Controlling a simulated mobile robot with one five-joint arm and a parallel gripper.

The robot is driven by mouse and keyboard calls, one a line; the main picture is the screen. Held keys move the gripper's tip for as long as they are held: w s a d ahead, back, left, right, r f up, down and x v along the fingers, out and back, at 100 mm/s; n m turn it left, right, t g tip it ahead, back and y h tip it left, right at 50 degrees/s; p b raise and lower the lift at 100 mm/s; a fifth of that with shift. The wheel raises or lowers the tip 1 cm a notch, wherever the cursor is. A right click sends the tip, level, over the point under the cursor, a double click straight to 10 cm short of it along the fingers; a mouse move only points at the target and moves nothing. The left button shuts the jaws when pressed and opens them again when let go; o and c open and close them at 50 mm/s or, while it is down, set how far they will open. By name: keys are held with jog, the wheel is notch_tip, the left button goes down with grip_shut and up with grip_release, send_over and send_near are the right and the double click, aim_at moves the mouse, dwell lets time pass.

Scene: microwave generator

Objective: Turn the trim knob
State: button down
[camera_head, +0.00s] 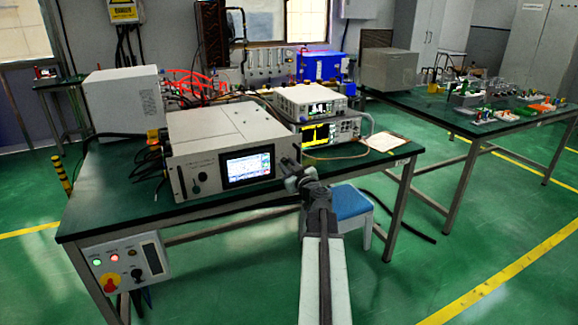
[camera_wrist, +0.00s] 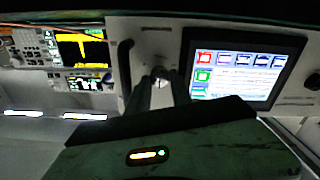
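The microwave generator (camera_head: 205,130) is a pale box on the green bench, with a lit screen (camera_head: 247,167) on its front panel. In the wrist view, the screen (camera_wrist: 240,70) is to the right of my gripper. My gripper (camera_head: 291,170) is at the right end of the panel in the head view. In the wrist view, the two dark fingers of my gripper (camera_wrist: 160,78) reach to the panel, with a gap between them. A small knob-like part (camera_wrist: 160,72) shows at their tips, mostly hidden. I cannot tell whether they grip it. A dark knob (camera_wrist: 313,82) sits beyond the screen.
A dark handle (camera_wrist: 125,66) stands close to the left of my fingers in the wrist view. Two stacked instruments (camera_head: 325,115) stand right of the generator. A control box (camera_head: 124,265) hangs at the bench front. A blue stool (camera_head: 350,204) is behind my arm.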

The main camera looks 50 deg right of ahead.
jog(key=shift+d, duration=0.3)
jog(key=shift+a, duration=0.15)
jog(key=shift+m, duration=0.3)
jog(key=m, duration=1.1)
jog(key=shift+s, duration=0.1)
jog(key=c, duration=1.4)
grip_release()
jog(key=shift+c, duration=0.2)
